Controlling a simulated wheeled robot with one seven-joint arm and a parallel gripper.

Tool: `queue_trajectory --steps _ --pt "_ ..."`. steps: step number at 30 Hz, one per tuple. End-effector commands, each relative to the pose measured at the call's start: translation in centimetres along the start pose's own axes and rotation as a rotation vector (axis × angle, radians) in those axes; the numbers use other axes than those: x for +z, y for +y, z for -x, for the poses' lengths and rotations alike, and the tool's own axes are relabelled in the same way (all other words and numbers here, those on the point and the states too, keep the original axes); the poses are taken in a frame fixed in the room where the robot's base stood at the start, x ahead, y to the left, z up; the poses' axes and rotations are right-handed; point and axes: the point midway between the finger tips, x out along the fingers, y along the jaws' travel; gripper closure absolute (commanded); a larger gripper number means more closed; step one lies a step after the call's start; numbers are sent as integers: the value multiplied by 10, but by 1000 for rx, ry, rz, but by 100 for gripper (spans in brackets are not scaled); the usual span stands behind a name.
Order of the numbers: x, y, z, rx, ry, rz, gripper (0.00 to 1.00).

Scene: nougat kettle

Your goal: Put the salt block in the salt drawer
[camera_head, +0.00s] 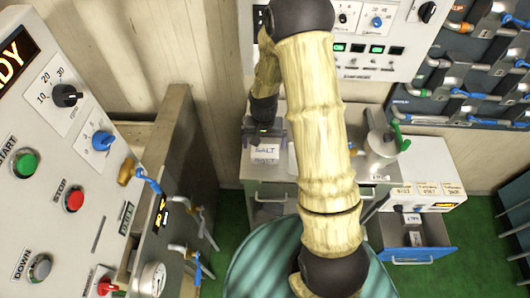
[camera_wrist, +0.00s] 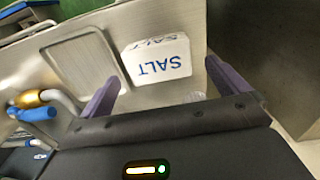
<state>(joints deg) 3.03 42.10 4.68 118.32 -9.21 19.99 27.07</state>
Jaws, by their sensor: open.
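The salt block (camera_head: 264,152) is white with blue SALT lettering. It rests on a grey metal counter at the centre left of the head view. In the wrist view the salt block (camera_wrist: 158,62) lies just beyond and between the two purple fingertips. My gripper (camera_head: 266,134) is open and empty at the block's far side in the head view; its spread fingers also show in the wrist view (camera_wrist: 162,78). An open drawer (camera_head: 412,237) with a blue front edge stands at lower right.
The metal counter (camera_head: 250,170) has closed handled fronts below. A scale-like device with a green handle (camera_head: 398,138) stands right of my arm. A large teal round vessel (camera_head: 262,262) fills the lower middle. A control panel (camera_head: 60,150) stands at left. Green floor shows between.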

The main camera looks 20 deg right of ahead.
Motion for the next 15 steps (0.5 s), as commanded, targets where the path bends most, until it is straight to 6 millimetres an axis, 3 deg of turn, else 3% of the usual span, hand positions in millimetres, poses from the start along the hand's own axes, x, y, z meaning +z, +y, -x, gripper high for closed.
queue_trajectory --steps 4,15 --pt "0 0 -11 0 0 -1 0" --pt "0 0 -13 0 1 -1 0"
